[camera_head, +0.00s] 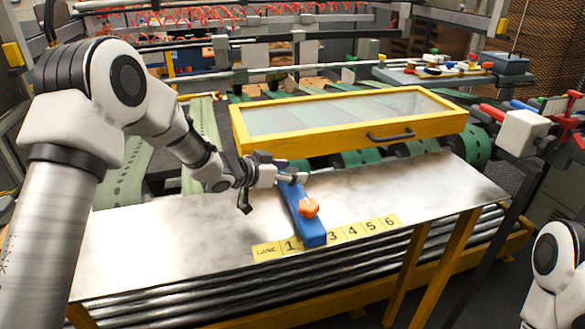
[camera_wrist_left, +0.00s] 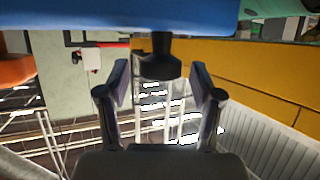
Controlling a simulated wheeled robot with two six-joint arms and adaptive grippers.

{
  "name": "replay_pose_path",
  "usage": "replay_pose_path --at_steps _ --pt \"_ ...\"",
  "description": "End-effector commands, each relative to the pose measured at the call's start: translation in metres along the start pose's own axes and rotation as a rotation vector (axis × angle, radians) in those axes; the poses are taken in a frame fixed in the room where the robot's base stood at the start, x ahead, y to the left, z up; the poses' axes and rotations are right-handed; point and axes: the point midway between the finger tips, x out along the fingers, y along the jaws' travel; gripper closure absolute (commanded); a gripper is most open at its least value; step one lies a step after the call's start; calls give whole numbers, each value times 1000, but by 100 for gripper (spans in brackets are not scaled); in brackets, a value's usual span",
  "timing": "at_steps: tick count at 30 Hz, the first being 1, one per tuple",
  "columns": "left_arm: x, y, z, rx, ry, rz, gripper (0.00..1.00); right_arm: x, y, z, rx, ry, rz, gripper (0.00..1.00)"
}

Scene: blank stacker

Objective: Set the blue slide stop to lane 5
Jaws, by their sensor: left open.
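The blue slide stop (camera_head: 305,222) lies across the front part of the metal table, with an orange knob (camera_head: 309,208) on top. Its front end sits between labels 1 and 3 and hides label 2. Label 5 (camera_head: 371,226) is bare to its right. My left gripper (camera_head: 291,174) is at the stop's far end, open. In the left wrist view the stop (camera_wrist_left: 130,15) fills the top edge. A dark stub (camera_wrist_left: 160,66) below it appears between the two spread fingers; I cannot tell whether they touch it. My right gripper is out of view.
A yellow-framed glass cover (camera_head: 350,112) with a black handle stands just behind the stop. The lane strip (camera_head: 330,235) runs along the table's front edge. The table surface (camera_head: 430,185) right of the stop is clear. Machinery (camera_head: 524,132) stands beyond the right end.

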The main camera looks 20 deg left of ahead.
Motion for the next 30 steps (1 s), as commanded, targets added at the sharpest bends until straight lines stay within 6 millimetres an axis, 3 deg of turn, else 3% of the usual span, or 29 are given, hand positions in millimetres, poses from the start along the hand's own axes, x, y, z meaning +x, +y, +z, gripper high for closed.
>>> replay_pose_path --at_steps 3,9,10,15,23,30 --pt "10 0 0 -1 -1 0 34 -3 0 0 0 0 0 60" --pt "11 0 0 -2 1 0 34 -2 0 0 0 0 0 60" --pt "11 0 0 -2 1 0 38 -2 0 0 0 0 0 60" --pt "11 0 0 -2 0 0 98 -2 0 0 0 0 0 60" --pt "19 4 -4 1 -1 0 100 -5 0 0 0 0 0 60" --pt "66 26 -26 4 0 2 100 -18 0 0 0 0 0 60"
